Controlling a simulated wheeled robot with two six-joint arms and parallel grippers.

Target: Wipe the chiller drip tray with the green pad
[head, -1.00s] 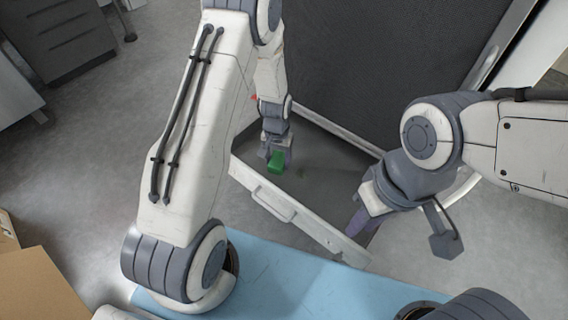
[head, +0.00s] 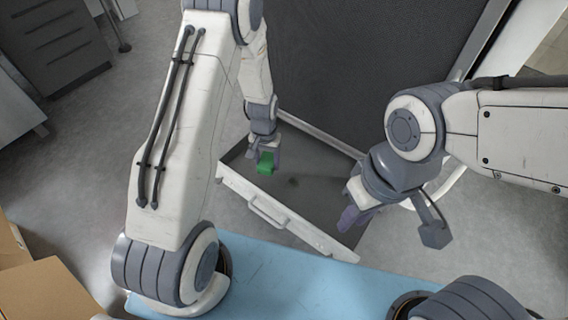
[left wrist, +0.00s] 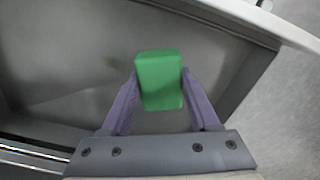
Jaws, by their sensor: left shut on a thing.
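The chiller drip tray (head: 313,207) is a dark grey open drawer with a white front and handle, in the middle of the head view. My left gripper (head: 264,161) is shut on the green pad (head: 265,163) at the left part of the tray. In the left wrist view the green pad (left wrist: 159,80) sits between the two purple fingers, over the tray's grey floor (left wrist: 60,75). Whether the pad touches the floor is hard to tell. A small dark spot (head: 293,181) shows on the tray floor. My right gripper (head: 357,213) hangs over the tray's right end; its jaw opening is unclear.
The dark chiller panel (head: 355,70) rises behind the tray. A blue surface (head: 290,285) lies in front of it. Cardboard boxes (head: 45,290) are at the lower left, and a grey cabinet (head: 55,40) stands at the upper left. Grey floor is open left of the tray.

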